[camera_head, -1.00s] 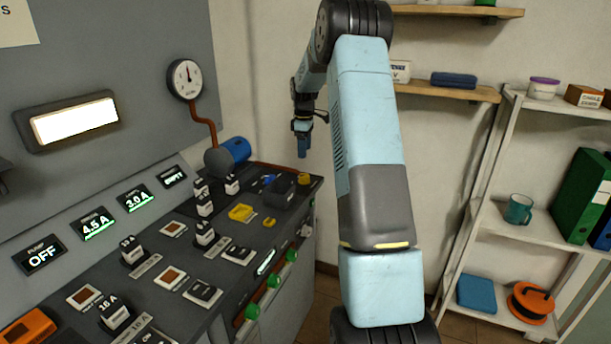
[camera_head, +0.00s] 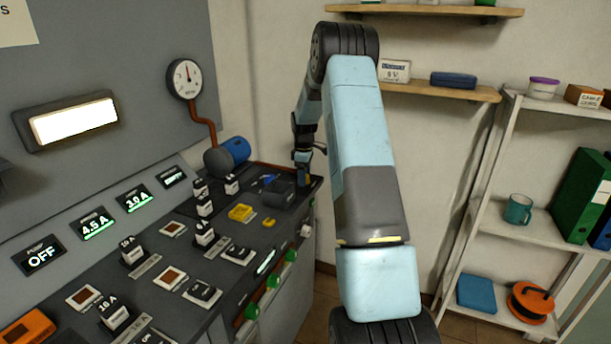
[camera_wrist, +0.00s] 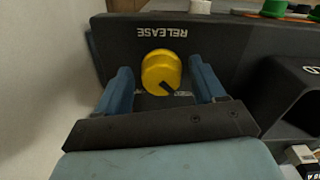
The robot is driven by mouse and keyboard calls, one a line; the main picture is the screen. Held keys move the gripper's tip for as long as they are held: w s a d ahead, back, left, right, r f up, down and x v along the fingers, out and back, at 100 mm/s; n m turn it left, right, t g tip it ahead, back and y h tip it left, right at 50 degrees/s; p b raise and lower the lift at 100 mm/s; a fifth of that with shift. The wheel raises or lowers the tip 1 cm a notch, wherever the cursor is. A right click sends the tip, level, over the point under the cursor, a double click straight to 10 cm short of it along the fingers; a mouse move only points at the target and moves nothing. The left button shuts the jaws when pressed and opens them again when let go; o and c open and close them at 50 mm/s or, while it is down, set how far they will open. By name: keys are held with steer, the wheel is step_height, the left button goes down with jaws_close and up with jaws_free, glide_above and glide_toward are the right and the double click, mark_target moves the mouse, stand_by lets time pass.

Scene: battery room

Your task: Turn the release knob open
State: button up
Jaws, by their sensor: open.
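The yellow release knob (camera_wrist: 160,72) shows in the wrist view on a dark panel, below the upside-down word RELEASE. A dark pointer mark is at its lower right side. My gripper (camera_wrist: 163,85) is open, with one blue finger on each side of the knob and a visible gap on both sides. In the head view my gripper (camera_head: 303,172) is at the far right corner of the console (camera_head: 262,222). There it hides the knob.
A dark block with an opening (camera_wrist: 290,95) stands right of the knob in the wrist view. In the head view, yellow parts (camera_head: 240,212), several switch blocks and a blue cylinder (camera_head: 236,150) are on the console. A shelf (camera_head: 520,245) stands at the right.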

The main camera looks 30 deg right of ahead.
steer(key=shift+c, duration=0.5)
steer(key=c, duration=0.9)
steer(key=shift+d, duration=0.2)
steer(key=shift+c, duration=0.3)
steer(key=shift+a, duration=0.1)
